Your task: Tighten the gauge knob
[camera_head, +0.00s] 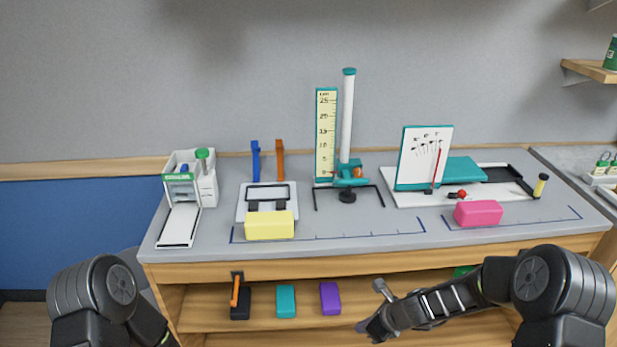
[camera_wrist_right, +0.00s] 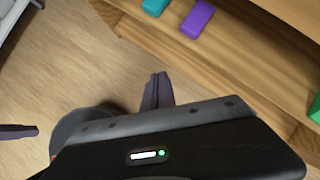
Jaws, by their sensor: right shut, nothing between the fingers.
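A gauge stand (camera_head: 347,115) with a white post and teal cap stands at the back middle of the bench, beside a yellow cm scale board (camera_head: 326,130). A small orange knob (camera_head: 359,172) shows at its teal base, and a black round knob (camera_head: 348,196) sits low in front. I cannot tell which is the gauge knob. My right gripper (camera_head: 363,326) is shut and empty, below the bench top in front of the lower shelf; its fingertips show in the right wrist view (camera_wrist_right: 158,90). My left arm is at the lower left; its gripper is out of the head view.
A white dial card (camera_head: 424,155) with a red needle stands on a white tray at right, near a pink block (camera_head: 478,213). A yellow block (camera_head: 269,225) lies in front, left of the stand. Teal (camera_head: 286,301) and purple (camera_head: 330,298) blocks are on the lower shelf.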

